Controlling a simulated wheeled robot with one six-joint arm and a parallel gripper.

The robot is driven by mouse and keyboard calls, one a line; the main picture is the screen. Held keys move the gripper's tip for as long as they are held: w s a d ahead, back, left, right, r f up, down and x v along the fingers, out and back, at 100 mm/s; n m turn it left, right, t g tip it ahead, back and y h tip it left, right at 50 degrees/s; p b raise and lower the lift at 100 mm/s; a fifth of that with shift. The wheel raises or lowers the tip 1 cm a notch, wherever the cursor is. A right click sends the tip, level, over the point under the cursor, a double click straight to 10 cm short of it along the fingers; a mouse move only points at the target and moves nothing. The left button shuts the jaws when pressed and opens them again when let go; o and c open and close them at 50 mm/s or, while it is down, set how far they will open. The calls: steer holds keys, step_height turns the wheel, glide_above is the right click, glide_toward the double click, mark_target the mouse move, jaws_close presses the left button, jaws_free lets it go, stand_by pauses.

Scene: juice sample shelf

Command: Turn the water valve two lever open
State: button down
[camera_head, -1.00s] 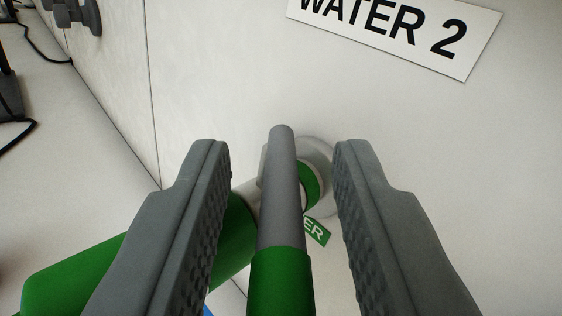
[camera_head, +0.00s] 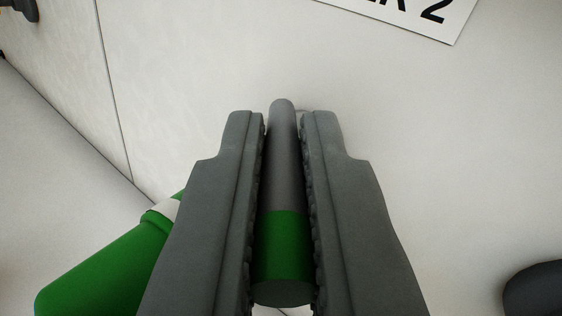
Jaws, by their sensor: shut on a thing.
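The water valve two lever (camera_head: 284,160) is a grey bar with a green end, pointing toward the camera in the middle of the view. My gripper (camera_head: 284,120) has one finger on each side of the lever, shut on it. The fingers cover most of the valve body behind. A green pipe (camera_head: 105,265) with a white band shows at the lower left, partly behind the left finger. The white label (camera_head: 410,15) at the top right is cut off by the frame edge, with a "2" still readable.
A pale wall (camera_head: 450,150) fills the background, with a seam to the left. A dark rounded object (camera_head: 538,288) is at the lower right edge. Another dark object (camera_head: 20,8) is at the top left corner.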

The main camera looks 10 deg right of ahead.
steer(key=shift+a+r+m+h, duration=0.1)
steer(key=shift+a+m+h, duration=0.05)
steer(key=shift+m+h, duration=0.55)
steer(key=c, duration=1.5)
jaws_free()
steer(key=shift+s, duration=0.15)
steer(key=s+a, duration=0.1)
steer(key=s, duration=1.6)
steer(key=shift+a, duration=0.2)
